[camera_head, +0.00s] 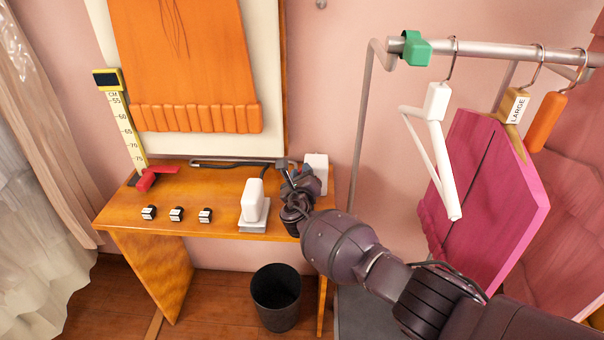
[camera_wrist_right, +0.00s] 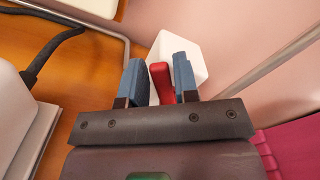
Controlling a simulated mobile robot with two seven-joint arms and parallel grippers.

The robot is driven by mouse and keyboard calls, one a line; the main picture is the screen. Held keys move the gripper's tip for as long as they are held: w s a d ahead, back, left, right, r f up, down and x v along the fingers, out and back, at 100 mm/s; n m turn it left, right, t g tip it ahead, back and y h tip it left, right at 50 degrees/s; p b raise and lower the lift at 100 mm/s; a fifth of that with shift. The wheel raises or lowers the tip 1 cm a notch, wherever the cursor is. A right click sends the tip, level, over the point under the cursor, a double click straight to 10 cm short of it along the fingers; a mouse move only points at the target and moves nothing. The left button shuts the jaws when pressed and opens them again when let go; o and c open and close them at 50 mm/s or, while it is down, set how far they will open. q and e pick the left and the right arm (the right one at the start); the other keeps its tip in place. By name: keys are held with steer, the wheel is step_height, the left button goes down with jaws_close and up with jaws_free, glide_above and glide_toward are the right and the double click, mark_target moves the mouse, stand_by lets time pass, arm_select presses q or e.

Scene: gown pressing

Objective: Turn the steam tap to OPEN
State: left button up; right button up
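The steam tap shows as a red lever (camera_wrist_right: 161,84) in the right wrist view, in front of a white box (camera_wrist_right: 185,52). The white box also shows in the head view (camera_head: 317,163), at the right end of the wooden table. In the head view my right gripper (camera_head: 299,177) is beside the white box and hides the lever. No OPEN marking can be read. My left gripper is in neither view.
A white iron-like block (camera_head: 253,203) stands on a pad left of my gripper. Small black-and-white blocks (camera_head: 176,214) and a red-handled thing (camera_head: 150,178) lie further left. A rail (camera_head: 480,48) with hangers is at right.

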steer(key=shift+o, duration=1.3)
steer(key=shift+s+r+p, duration=0.25)
steer(key=shift+s+p, duration=0.2)
steer(key=shift+s, duration=0.2)
steer(key=s+p, duration=0.3)
steer(key=s, duration=0.5)
steer(key=shift+s+p, duration=0.1)
steer(key=shift+p, duration=0.2)
steer(key=shift+s+f, duration=0.1)
steer(key=shift+s, duration=0.55)
steer(key=shift+f, duration=0.15)
